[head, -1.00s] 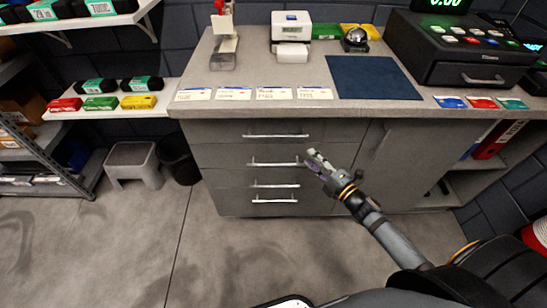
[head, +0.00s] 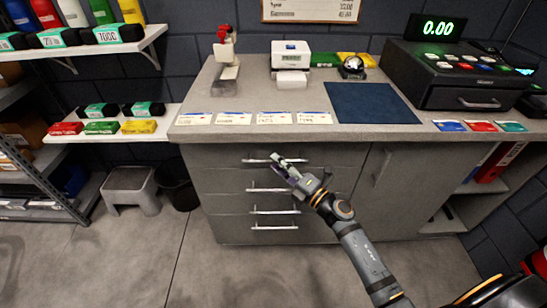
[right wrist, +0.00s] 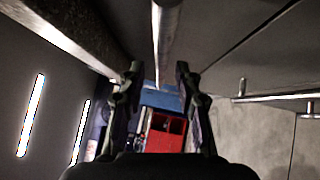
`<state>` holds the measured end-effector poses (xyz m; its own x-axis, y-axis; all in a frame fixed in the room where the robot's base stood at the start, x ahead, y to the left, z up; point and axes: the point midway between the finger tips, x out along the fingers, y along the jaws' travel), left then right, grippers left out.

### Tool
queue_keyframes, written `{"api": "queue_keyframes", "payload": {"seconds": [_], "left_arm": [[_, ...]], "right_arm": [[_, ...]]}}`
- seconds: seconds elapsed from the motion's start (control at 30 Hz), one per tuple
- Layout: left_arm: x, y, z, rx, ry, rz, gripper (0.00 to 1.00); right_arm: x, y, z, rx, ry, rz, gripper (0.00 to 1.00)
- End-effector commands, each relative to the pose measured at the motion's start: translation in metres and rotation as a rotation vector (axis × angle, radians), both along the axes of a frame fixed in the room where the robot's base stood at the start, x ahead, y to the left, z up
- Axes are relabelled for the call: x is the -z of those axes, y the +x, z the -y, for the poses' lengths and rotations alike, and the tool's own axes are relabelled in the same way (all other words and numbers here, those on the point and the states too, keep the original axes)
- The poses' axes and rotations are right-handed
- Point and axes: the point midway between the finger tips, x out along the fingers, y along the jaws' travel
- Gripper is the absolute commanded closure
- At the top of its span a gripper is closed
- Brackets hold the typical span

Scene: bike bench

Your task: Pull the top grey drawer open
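The top grey drawer (head: 229,157) is at the upper part of the counter's drawer stack in the head view, and it looks shut. Its horizontal silver bar handle (head: 256,160) is partly covered by my right gripper (head: 280,164). In the right wrist view the bar handle (right wrist: 160,42) runs lengthwise in line with the gap between the two fingers of my right gripper (right wrist: 158,76). The fingers are apart, one on either side of the bar's line. I cannot tell whether they touch it. My left gripper is not in view.
The worktop edge (head: 300,136) overhangs just above the top handle. More drawers with bar handles (head: 274,211) lie below, and a cupboard door (head: 385,185) is to the right. A grey stool (head: 131,188) and dark bin (head: 180,188) stand left. The floor in front is clear.

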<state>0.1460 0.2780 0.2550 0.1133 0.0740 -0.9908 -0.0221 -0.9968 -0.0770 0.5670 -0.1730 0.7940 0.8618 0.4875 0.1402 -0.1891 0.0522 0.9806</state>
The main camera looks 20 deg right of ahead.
Motion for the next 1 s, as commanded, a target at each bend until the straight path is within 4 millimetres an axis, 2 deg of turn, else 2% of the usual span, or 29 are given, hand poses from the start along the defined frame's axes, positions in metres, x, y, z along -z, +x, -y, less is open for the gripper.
{"api": "queue_keyframes", "payload": {"seconds": [0.1,0.2,0.47,0.73,1.0], "left_arm": [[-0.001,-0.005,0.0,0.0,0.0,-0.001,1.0],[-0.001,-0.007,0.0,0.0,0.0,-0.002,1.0],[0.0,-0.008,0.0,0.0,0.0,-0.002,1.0],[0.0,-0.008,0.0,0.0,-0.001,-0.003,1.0],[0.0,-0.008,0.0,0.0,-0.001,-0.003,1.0]], "right_arm": [[-0.003,0.014,-0.007,0.001,0.0,0.001,0.66],[-0.003,0.019,-0.01,0.0,0.0,0.0,0.66],[-0.002,0.02,-0.011,0.0,-0.002,0.0,0.66],[-0.002,0.02,-0.011,0.0,-0.002,0.0,1.0],[-0.002,0.02,-0.011,0.0,-0.002,0.0,1.0]]}}
